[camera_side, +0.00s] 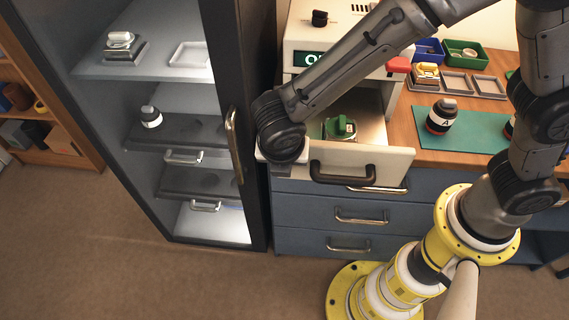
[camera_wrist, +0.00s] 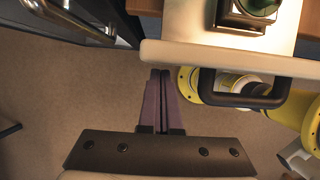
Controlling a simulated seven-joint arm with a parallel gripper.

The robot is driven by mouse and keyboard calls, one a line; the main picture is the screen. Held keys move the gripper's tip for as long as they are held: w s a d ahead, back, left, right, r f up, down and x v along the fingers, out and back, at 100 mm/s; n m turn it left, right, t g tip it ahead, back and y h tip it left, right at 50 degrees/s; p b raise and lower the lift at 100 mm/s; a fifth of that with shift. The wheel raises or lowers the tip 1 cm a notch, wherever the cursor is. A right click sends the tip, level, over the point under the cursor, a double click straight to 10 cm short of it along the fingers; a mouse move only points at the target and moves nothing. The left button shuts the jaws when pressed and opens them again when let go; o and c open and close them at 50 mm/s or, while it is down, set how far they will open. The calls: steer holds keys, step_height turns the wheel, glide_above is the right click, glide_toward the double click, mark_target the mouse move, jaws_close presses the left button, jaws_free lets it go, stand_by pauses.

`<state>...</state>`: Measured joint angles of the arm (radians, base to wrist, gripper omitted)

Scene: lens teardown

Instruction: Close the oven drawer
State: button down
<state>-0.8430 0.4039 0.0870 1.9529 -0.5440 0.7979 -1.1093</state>
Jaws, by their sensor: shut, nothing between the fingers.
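The oven drawer is pulled open from the white oven (camera_side: 305,35). Its pale front panel (camera_side: 390,166) carries a black handle (camera_side: 342,176). A green-topped part in a metal holder (camera_side: 340,128) sits inside. In the wrist view the drawer's front edge (camera_wrist: 190,55) crosses the top, with the black handle (camera_wrist: 245,101) right of my fingers and the green part (camera_wrist: 262,6) above. My gripper (camera_wrist: 160,74) is shut and empty, its fingertips close to the front panel left of the handle; contact cannot be told. In the side view my wrist hides the fingers.
A dark cabinet with a glass-like front and a long handle (camera_side: 234,145) stands just left of the drawer. Blue drawers with metal handles (camera_side: 361,217) lie below. A green mat (camera_side: 472,130) with a lens marked A (camera_side: 441,117) is on the bench to the right.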

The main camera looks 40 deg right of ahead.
steer(key=w+d, duration=1.3)
steer(key=shift+w+d, duration=0.35)
